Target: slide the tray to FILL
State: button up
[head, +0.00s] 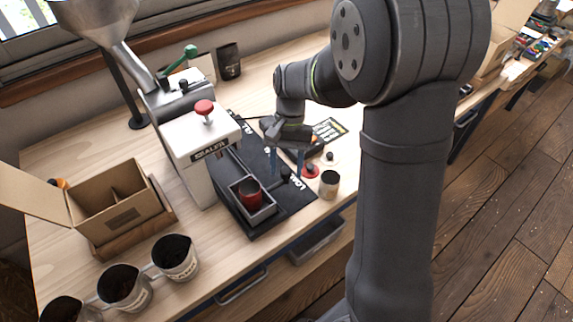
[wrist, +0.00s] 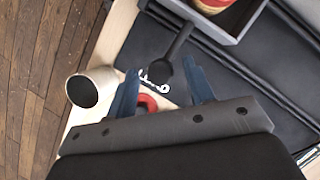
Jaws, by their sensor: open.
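The grey tray (head: 262,217) sits on a black mat (head: 308,196) in front of the filling machine (head: 203,150), with a dark red can (head: 250,192) in it. In the wrist view the tray (wrist: 222,32) is at the top. Its dark handle (wrist: 178,45) ends in a block over white lettering on the mat that seems to read LOAD. My gripper (head: 286,174) is open, fingers pointing down. In the wrist view its blue fingertips (wrist: 160,66) stand on either side of the handle's end, with gaps. I cannot make out a FILL label clearly.
A metal cup (head: 329,184) and a small red-based item (head: 311,171) stand close right of my gripper. An open cardboard box (head: 115,205) and several cups of beans (head: 175,257) are at the left. The bench's front edge is close to the mat.

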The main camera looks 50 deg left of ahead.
jog(key=shift+f, duration=0.2)
jog(key=shift+c, duration=0.2)
grip_shut()
jog(key=a, duration=2.6)
jog(key=shift+a+r, duration=0.1)
jog(key=shift+a, duration=0.15)
jog(key=shift+c, duration=0.7)
grip_release()
jog(key=shift+o, duration=0.9)
